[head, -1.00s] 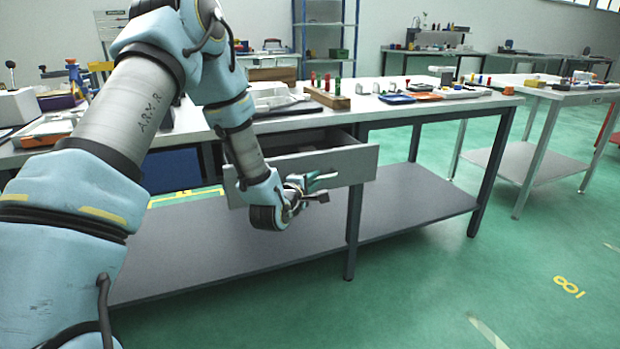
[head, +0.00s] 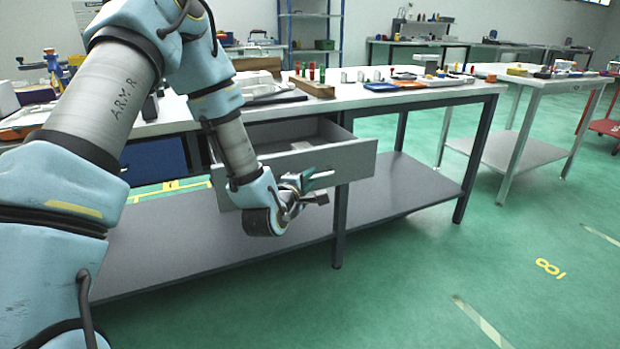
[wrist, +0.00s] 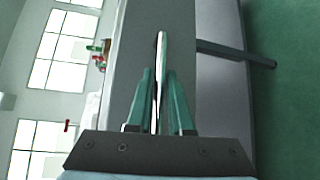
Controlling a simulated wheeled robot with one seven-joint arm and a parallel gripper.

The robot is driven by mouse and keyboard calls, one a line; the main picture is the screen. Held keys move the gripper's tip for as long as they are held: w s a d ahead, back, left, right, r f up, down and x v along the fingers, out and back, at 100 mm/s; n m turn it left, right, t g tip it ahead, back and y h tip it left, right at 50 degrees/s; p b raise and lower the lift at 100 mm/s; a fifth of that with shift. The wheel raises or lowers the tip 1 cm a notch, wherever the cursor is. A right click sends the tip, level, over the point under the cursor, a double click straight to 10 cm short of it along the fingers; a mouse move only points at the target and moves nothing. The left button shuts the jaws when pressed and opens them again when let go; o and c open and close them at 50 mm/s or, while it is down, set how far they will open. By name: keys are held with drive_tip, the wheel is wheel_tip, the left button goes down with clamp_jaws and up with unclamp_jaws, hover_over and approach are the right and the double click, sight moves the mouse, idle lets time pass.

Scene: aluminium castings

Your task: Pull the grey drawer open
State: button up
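The grey drawer (head: 347,163) under the workbench is pulled partly out, and its hollow inside shows behind the front panel. My gripper (head: 318,182) is at the middle of the drawer front. In the wrist view, the green fingers of my gripper (wrist: 160,72) lie on both sides of the pale bar handle (wrist: 162,48) and are closed on it. The grey drawer front (wrist: 130,55) fills the area behind them. In the head view the handle is mostly hidden by my wrist and fingers.
The workbench top (head: 350,101) carries a wooden block with coloured pegs (head: 312,86) and small trays. A grey lower shelf (head: 270,230) and bench legs stand below the drawer. A blue drawer (head: 155,160) is to the left. Green floor is clear at front right.

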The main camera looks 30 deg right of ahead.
drive_tip(key=o, duration=0.4)
drive_tip(key=shift+c, duration=0.2)
drive_tip(key=p+v, duration=0.3)
drive_tip(key=v, duration=0.7)
drive_tip(key=shift+s+a, duration=0.25)
drive_tip(key=shift+a, duration=0.05)
